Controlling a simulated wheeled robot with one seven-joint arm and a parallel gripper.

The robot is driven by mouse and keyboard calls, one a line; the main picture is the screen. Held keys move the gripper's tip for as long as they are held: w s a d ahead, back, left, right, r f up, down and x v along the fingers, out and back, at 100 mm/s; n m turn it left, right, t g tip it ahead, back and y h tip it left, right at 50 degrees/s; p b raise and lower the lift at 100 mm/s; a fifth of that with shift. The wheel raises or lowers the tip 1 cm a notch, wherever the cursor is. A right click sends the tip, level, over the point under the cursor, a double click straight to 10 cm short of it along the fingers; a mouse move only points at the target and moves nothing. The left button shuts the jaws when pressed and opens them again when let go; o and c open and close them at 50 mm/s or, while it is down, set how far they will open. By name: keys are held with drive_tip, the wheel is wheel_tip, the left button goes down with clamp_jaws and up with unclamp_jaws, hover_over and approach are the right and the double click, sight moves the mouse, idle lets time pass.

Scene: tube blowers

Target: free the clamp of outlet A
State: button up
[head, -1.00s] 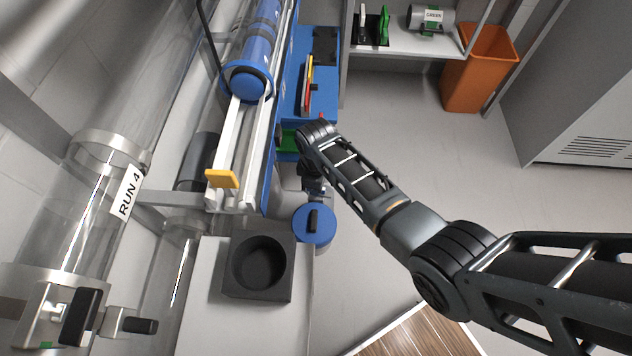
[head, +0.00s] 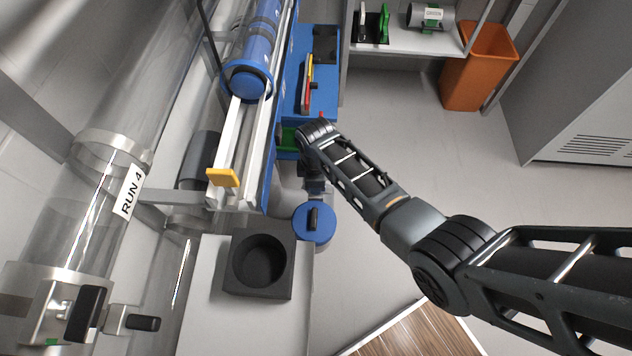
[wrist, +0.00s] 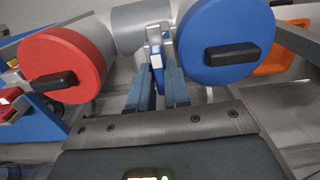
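In the wrist view a blue round cap (wrist: 226,35) with a black grip is at the upper right, and a red round cap (wrist: 62,65) with a black grip is at the left. A narrow white-and-blue lever (wrist: 157,58) stands between them, in front of a grey pipe. The two blue-grey fingers of my gripper (wrist: 158,84) lie on either side of this lever; whether they press on it is unclear. In the head view the blue cap (head: 314,222) is below my wrist, and my arm hides the lever and fingers. No outlet letter is readable.
A black block with a round hole (head: 258,262) sits on a light bench at the lower middle. A clear tube marked RUN 4 (head: 125,190) and a rail with a yellow stop (head: 222,178) are at the left. An orange bin (head: 481,65) stands at the back; open floor is at the right.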

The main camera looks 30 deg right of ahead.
drive_tip(key=o, duration=0.4)
drive_tip(key=shift+c, duration=0.2)
drive_tip(key=shift+r+p, duration=0.7)
drive_tip(key=shift+r, duration=3.2)
